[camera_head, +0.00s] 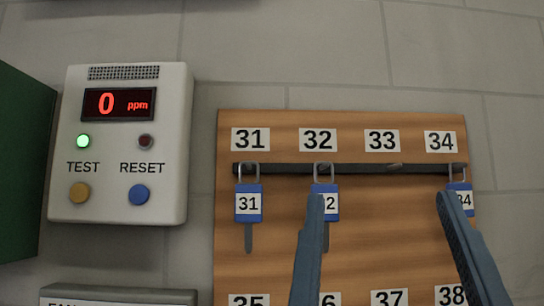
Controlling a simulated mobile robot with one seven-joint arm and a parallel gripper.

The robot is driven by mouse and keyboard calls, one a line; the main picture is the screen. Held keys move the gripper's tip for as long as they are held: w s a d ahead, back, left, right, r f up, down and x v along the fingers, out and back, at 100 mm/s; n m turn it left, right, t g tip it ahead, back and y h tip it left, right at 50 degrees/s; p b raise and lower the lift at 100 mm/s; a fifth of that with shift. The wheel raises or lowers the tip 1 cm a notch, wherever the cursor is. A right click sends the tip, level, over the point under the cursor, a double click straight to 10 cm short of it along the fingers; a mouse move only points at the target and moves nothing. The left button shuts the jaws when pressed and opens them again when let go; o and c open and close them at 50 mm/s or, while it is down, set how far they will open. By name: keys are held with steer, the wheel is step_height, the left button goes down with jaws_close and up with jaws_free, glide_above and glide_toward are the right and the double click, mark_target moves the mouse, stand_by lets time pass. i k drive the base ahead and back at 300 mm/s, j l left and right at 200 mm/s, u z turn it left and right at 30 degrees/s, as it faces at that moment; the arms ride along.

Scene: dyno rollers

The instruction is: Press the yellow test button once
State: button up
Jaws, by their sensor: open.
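The yellow test button (80,193) is on the lower left of a pale wall unit (121,220), under the word TEST. A blue reset button (139,195) sits to its right, under the word RESET. The unit's display (118,104) reads 0 ppm in red. The green light (83,141) above TEST is lit, and the light (146,142) above RESET is dark. My gripper (382,203) is open, with its two fingers wide apart. It is in front of the wooden board, well right of the yellow button. I see nothing between the fingers.
Hook 33 is empty. A dark green panel (22,165) stands at the left edge. A grey box (120,296) is below the unit.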

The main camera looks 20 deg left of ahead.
mark_target(79, 193)
steer(key=u, duration=1.25)
